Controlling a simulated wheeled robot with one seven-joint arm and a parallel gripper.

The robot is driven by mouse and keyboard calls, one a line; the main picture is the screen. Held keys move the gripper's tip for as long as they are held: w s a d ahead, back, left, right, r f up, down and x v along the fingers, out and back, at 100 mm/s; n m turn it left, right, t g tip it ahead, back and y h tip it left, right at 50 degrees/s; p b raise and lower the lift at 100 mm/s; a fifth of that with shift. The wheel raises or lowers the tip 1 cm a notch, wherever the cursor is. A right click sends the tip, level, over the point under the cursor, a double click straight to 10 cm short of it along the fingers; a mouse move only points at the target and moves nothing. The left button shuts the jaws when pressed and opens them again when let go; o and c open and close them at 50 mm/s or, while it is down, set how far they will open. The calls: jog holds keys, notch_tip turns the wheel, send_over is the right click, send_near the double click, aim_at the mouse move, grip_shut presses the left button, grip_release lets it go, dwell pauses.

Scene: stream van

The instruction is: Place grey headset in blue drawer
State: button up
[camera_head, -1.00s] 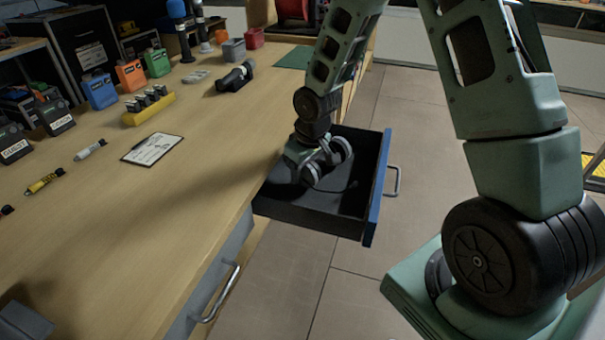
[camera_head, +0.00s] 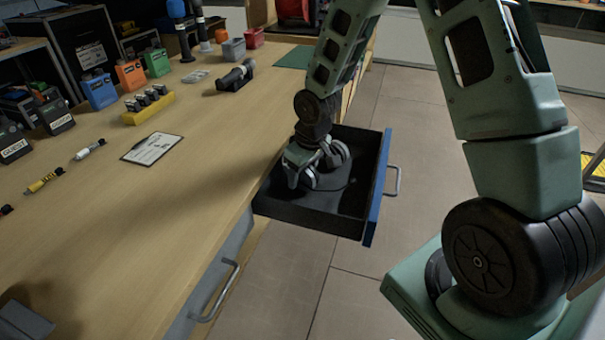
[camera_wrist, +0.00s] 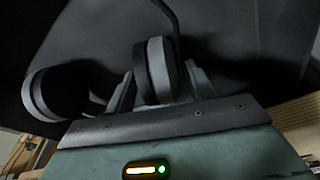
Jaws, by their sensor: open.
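The blue-fronted drawer (camera_head: 375,195) is pulled out from the workbench, with a dark grey interior. The grey headset (camera_head: 337,154) is inside it, low over or on the drawer floor; contact is hard to tell. My gripper (camera_head: 311,170) reaches down into the drawer at the headset and partly hides it. In the wrist view, the open fingers (camera_wrist: 160,74) stand on either side of one ear cup of the headset (camera_wrist: 156,62). The other ear cup (camera_wrist: 50,93) is left of the fingers. A thin dark headband runs up from the middle cup.
The wooden bench top (camera_head: 190,210) is beside the drawer. It bears a clipboard (camera_head: 152,149), a yellow battery holder (camera_head: 150,106), a dark flashlight-like tool (camera_head: 236,76) and small bins (camera_head: 234,49). A closed drawer handle (camera_head: 215,291) is nearer. Open floor lies right of the drawer.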

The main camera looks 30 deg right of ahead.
jog(key=r+p, duration=0.1)
jog(key=r, duration=0.2)
jog(key=s+r, duration=0.1)
jog(key=r, duration=0.3)
jog(key=s+r+p, duration=0.1)
jog(key=r, duration=0.3)
jog(key=shift+d+p, duration=0.3)
jog(key=shift+p, duration=0.05)
jog(key=s+a+r+n+g, duration=0.15)
jog(key=s+a+r, duration=0.25)
jog(key=s+a, duration=0.6)
jog(key=s+a+r+n, duration=0.3)
jog(key=s+a, duration=0.7)
jog(key=s, duration=0.4)
jog(key=shift+s+r+g, duration=0.15)
jog(key=shift+r+g, duration=0.05)
jog(key=shift+g, duration=0.15)
